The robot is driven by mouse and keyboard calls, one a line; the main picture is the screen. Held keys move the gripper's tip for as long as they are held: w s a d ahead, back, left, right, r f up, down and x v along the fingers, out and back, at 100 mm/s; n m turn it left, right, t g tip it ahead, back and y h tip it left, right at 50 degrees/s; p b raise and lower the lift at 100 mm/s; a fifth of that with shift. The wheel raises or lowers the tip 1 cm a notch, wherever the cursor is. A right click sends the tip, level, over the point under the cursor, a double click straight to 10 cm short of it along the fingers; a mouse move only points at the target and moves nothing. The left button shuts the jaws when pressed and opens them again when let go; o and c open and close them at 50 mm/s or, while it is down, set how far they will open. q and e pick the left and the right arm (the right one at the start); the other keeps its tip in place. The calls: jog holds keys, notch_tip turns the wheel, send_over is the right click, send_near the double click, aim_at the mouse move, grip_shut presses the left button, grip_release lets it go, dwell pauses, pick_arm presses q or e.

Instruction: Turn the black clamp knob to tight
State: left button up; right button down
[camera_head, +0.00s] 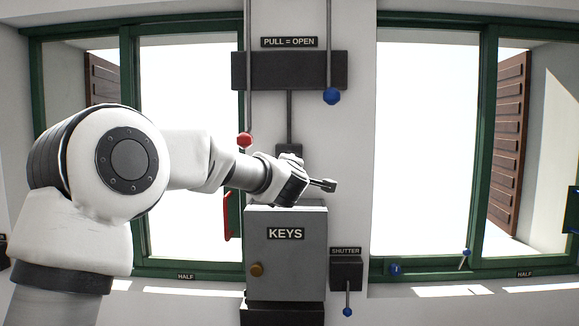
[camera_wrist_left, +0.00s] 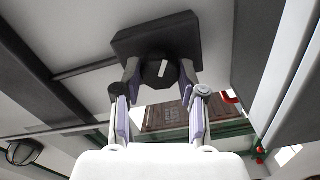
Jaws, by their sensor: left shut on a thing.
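The black clamp knob (camera_wrist_left: 154,74) shows in the left wrist view, many-sided, with a short white mark on its face that leans to the right. It sits in front of a dark block (camera_wrist_left: 150,38) on the wall. My left gripper (camera_wrist_left: 160,84) has its two fingers on either side of the knob and is shut on it. In the head view my left gripper (camera_head: 310,183) is just above the grey KEYS box, below the small dark box on the conduit. The knob cannot be made out there. My right gripper is not in view.
The grey KEYS box (camera_head: 286,262) is right under my gripper. A red ball pull (camera_head: 245,140) hangs close to my forearm, and a blue ball pull (camera_head: 331,96) hangs to the right. The SHUTTER lever box (camera_head: 347,272) is at lower right. Green-framed windows flank the pillar.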

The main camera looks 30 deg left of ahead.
pick_arm(q)
jog(key=shift+s+r, duration=0.1)
jog(key=shift+r, duration=0.3)
jog(key=o, duration=0.9)
jog(key=shift+o, duration=1.2)
jog(key=shift+a+f, duration=0.1)
jog(key=shift+f, duration=0.05)
jog(key=shift+a+f, duration=0.1)
